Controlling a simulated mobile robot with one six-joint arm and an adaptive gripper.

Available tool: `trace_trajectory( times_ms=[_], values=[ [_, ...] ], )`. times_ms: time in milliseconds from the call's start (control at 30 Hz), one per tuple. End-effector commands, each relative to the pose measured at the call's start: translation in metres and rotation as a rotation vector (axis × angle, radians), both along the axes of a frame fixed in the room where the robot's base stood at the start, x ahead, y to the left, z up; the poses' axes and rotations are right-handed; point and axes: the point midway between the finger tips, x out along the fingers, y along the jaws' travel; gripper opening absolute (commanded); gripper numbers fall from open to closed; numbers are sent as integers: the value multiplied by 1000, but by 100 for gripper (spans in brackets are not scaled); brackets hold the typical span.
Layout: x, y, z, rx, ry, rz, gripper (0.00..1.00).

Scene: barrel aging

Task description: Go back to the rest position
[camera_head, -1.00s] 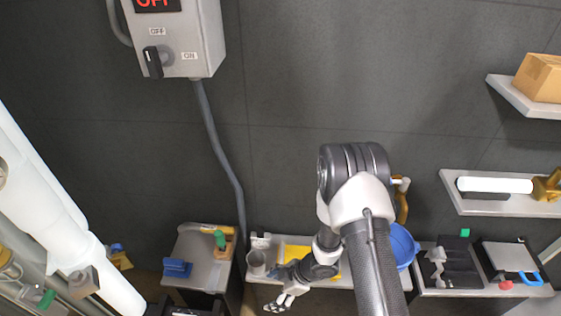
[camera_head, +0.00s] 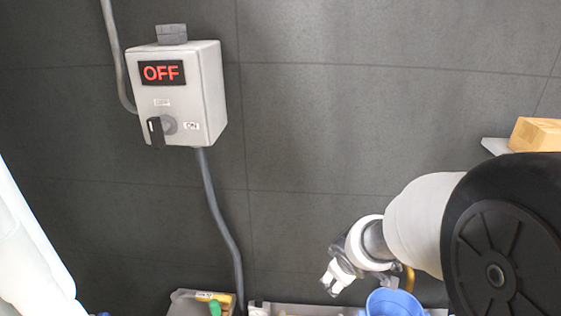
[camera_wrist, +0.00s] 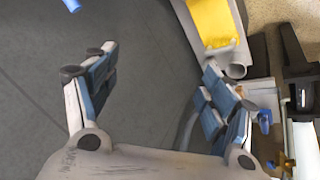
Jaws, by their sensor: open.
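My gripper (camera_head: 335,280) hangs in front of the dark tiled wall in the head view, to the left of my bulky arm links. It is above the left of a blue bucket-like container (camera_head: 392,303), apart from it as far as I can see. In the wrist view my gripper (camera_wrist: 158,72) has its two blue-and-white fingers spread wide. Nothing is between them but the grey surface behind.
A grey switch box (camera_head: 178,95) on the wall reads OFF, with a cable running down. A cardboard box (camera_head: 537,134) sits on a shelf at right. A yellow item (camera_wrist: 214,22) is beyond the fingers. The middle wall is clear.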

Motion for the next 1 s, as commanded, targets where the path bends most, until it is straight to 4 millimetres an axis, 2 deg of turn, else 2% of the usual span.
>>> trace_trajectory(
  times_ms=[33,100,300,433,600,700,800,1000],
  values=[
    [-12,-8,23,7,-18,-62,76],
    [-32,-16,47,26,-26,-152,76],
    [-103,-26,97,123,-27,-379,76],
    [-153,-20,116,215,-12,-496,76],
    [-209,-4,127,337,23,-593,76],
    [-230,5,129,387,41,-621,76],
    [-241,11,130,416,53,-635,76],
    [-244,12,130,425,57,-639,76]
  ],
)
